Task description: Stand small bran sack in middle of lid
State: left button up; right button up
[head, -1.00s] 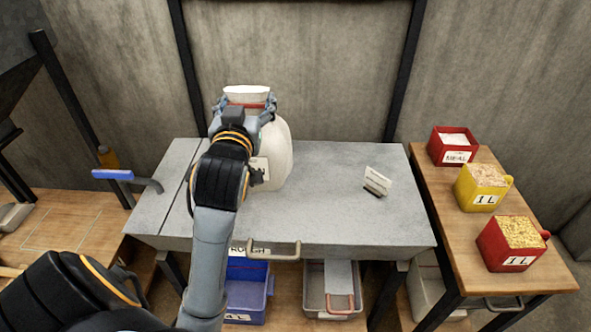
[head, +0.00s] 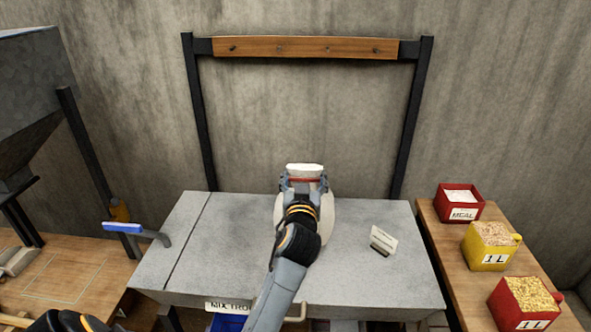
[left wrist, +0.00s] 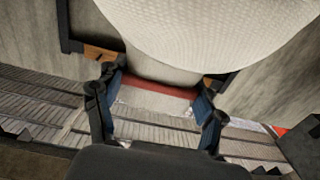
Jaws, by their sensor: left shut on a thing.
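The small bran sack (head: 329,222) is a pale cloth sack with a red band at its neck. It appears upright over the middle of the grey lid (head: 232,243); my arm hides part of it, and I cannot tell if its base touches. My left gripper (head: 304,187) is shut on the sack's neck. In the left wrist view the sack (left wrist: 200,30) fills the top, and the gripper's fingers (left wrist: 155,100) sit either side of the red-banded neck. My right gripper is not in view.
A small white-labelled block (head: 383,240) lies on the lid right of the sack. A wooden rail (head: 305,47) hangs behind.

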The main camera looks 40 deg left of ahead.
pick_arm(q)
jog(key=shift+w+d+r, duration=0.1)
jog(key=shift+w+r, duration=0.05)
jog(key=shift+w, duration=0.15)
jog(key=shift+w+f+p, duration=0.2)
jog(key=shift+f+p, duration=0.3)
jog(key=shift+f, duration=1.25)
jog(key=o, duration=1.6)
jog(key=shift+s+f, duration=0.1)
jog(key=shift+f, duration=0.35)
jog(key=shift+o, duration=1.1)
jog(key=shift+d, duration=0.1)
jog(key=shift+s+r, duration=0.15)
